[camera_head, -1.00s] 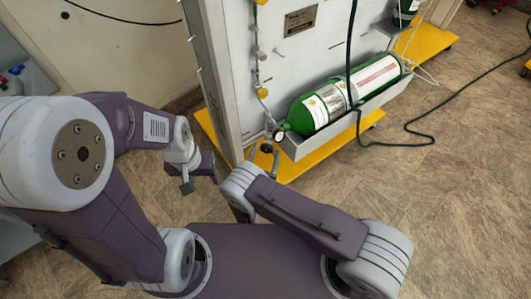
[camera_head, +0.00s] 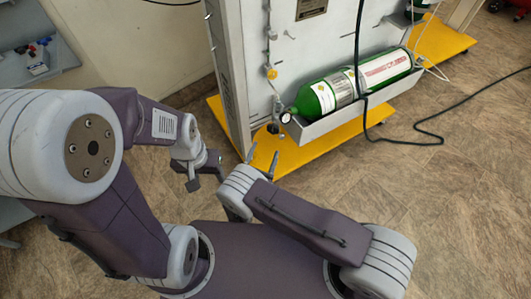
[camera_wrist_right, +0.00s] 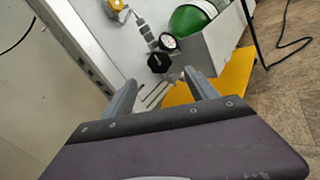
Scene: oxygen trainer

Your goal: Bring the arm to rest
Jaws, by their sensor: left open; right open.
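My left arm comes in from the left and is folded. Its gripper (camera_head: 208,179) hangs over the floor to the left of the trainer's yellow base, small and partly seen, with nothing visible in it. My right arm is folded across the front, and its gripper (camera_head: 263,157) points toward the trainer. Its two fingers stand apart and empty. The right wrist view also shows this open gripper (camera_wrist_right: 160,82), with a black knob and a gauge beyond the fingertips, apart from them as far as I can tell.
A green oxygen cylinder (camera_head: 340,92) lies in a grey tray (camera_head: 345,121) on the trainer panel (camera_head: 300,50), above a yellow base (camera_head: 285,152). A gauge (camera_head: 286,117) is at its left end. A dark hose (camera_head: 415,138) trails over the floor. Shelves (camera_head: 30,50) stand at left.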

